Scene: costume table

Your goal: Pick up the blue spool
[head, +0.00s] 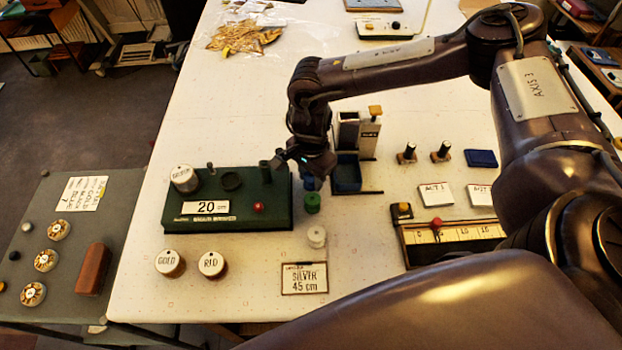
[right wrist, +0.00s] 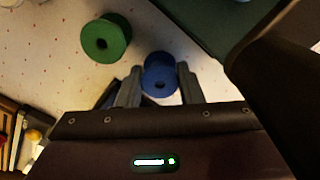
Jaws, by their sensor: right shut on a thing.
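The blue spool (right wrist: 161,74) sits between the two fingers of my right gripper (right wrist: 160,84) in the right wrist view, and the fingers are shut on it. In the head view the right gripper (head: 308,170) is beside the right end of the green machine base, and the blue spool (head: 309,183) shows just under it, partly hidden. I cannot tell whether the spool touches the table. A green spool (head: 312,202) stands close by, nearer the front; it also shows in the right wrist view (right wrist: 106,38). My left gripper does not show.
The green base (head: 200,222) carries a "20" sign (head: 206,208) and a red knob (head: 258,208). A white spool (head: 317,237) stands in front. A dark blue bin (head: 346,176) with a dispenser is just right of the gripper. GOLD (head: 170,264) and RED (head: 212,265) pots stand front left.

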